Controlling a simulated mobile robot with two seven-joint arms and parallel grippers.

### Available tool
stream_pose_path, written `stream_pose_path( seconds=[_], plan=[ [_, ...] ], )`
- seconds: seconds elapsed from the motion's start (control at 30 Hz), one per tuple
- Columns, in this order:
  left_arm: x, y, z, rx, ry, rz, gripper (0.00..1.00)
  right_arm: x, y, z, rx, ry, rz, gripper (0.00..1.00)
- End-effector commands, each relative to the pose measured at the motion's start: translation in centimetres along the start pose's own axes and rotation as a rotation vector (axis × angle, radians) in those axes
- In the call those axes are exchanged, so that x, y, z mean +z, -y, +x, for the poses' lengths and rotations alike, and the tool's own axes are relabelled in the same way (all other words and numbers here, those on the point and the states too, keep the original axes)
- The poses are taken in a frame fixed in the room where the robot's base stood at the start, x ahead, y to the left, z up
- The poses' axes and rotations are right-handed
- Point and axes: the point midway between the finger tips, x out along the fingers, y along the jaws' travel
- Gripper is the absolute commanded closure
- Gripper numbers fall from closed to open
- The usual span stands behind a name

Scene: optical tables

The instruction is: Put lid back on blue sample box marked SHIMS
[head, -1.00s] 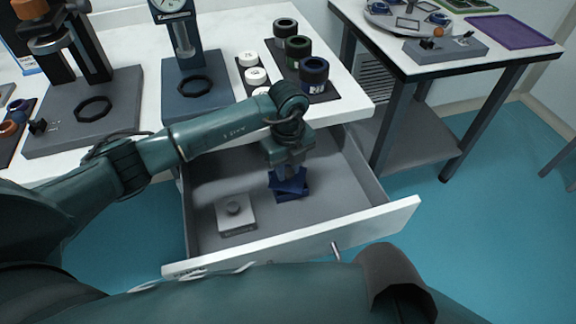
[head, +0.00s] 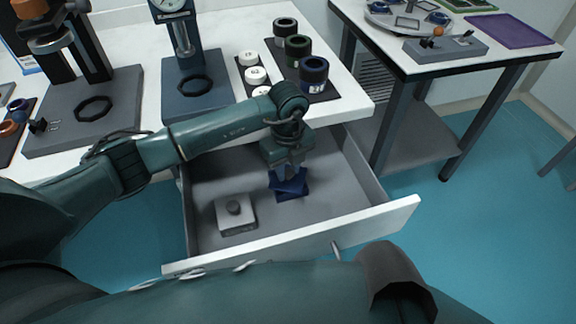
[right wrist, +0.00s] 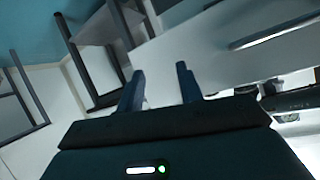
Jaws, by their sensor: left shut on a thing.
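The blue sample box (head: 292,197) is in the open drawer, right of its middle, in the head view. My left gripper (head: 289,173) reaches down over it, shut on the blue lid (head: 293,186). The lid is right over the box and looks turned relative to it. I cannot tell whether lid and box touch. The gripper hides part of the lid, and the SHIMS marking cannot be read. My right gripper (right wrist: 160,88) shows in the right wrist view with its two fingers apart and nothing between them.
A grey box with a knobbed lid (head: 236,214) sits left in the drawer (head: 215,170). The drawer walls and white front (head: 300,238) surround both boxes. Above, the white table holds a dial gauge stand (head: 190,85) and several jars (head: 314,76). A second table (head: 400,60) stands at right.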

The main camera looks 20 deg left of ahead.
Motion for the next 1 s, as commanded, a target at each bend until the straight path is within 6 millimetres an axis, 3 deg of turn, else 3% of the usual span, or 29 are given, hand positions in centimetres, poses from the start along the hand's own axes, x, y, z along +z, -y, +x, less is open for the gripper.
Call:
stream_pose_path(
  seconds=[0.2,0.23,0.5,0.67,0.93,1.0],
  plan=[
    [0.02,0.0,0.0,0.0,0.0,0.0,0.97,-0.02,-0.01,0.01,0.0,-0.001,0.0,0.64],
    [0.02,0.0,0.0,0.0,0.0,0.0,0.72,-0.02,-0.01,0.01,0.0,-0.001,0.0,0.64],
    [0.02,-0.01,0.0,0.0,0.0,0.0,0.5,-0.03,-0.01,0.01,0.0,-0.001,0.0,0.64],
    [0.01,-0.01,0.01,0.001,0.0,0.0,0.49,-0.04,-0.01,0.01,0.0,-0.001,0.0,0.64],
    [0.0,-0.02,0.03,0.001,0.0,0.0,0.27,-0.04,-0.01,0.01,0.0,-0.001,-0.001,0.64],
    [0.0,-0.02,0.03,0.001,0.0,0.0,0.27,-0.04,-0.01,0.01,0.0,-0.001,-0.001,0.64]
  ],
)
